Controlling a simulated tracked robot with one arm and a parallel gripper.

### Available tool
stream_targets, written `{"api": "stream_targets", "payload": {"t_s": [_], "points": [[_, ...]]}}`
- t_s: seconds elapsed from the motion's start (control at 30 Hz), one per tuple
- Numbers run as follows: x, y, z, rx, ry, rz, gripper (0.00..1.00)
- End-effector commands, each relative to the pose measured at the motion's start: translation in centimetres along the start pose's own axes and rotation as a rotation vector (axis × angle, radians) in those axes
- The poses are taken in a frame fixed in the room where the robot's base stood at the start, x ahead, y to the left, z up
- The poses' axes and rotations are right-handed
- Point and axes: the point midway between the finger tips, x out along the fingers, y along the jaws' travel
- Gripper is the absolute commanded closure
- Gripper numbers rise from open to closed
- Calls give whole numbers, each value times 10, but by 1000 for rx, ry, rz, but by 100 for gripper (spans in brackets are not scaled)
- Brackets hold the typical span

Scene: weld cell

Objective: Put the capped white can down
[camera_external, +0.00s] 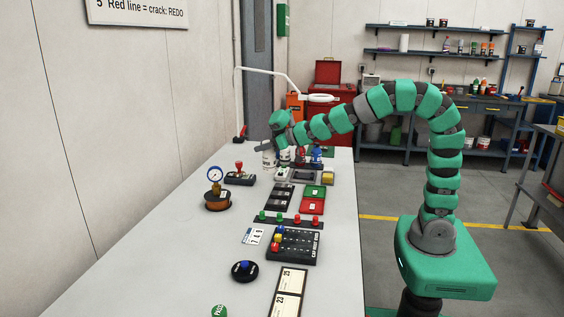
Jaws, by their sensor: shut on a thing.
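My gripper (271,148) hangs over the far end of the long pale table, pointing down from my green and grey arm. It is shut on a white can (268,161) with dark marks on its side. The gripper hides the can's top, so I cannot see its cap. The can looks upright and low over the table; I cannot tell whether its base touches the surface. A second whitish can-like thing (285,154) is just right of it, partly hidden by the gripper.
Red and blue items (316,156) stand to the right of the gripper. A black box with a red knob (239,176) and a gauge (215,175) are nearer on the left. Trays (313,199) and a black panel (293,246) lie along the middle. The table's left side is clear.

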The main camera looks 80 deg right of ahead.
Motion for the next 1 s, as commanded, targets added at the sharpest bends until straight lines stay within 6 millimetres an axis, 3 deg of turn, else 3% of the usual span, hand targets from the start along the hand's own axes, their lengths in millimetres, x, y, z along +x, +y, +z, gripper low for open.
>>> {"api": "stream_targets", "payload": {"t_s": [0.03, 0.3, 0.6, 0.8, 1.0], "points": [[5, -26, -6, -16, 0, -39, 84], [21, -151, -15, -84, 1, -213, 84], [14, -287, -11, -151, 2, -393, 84], [2, -350, -5, -179, 6, -475, 84], [-2, -374, 1, -191, 5, -507, 84]]}}
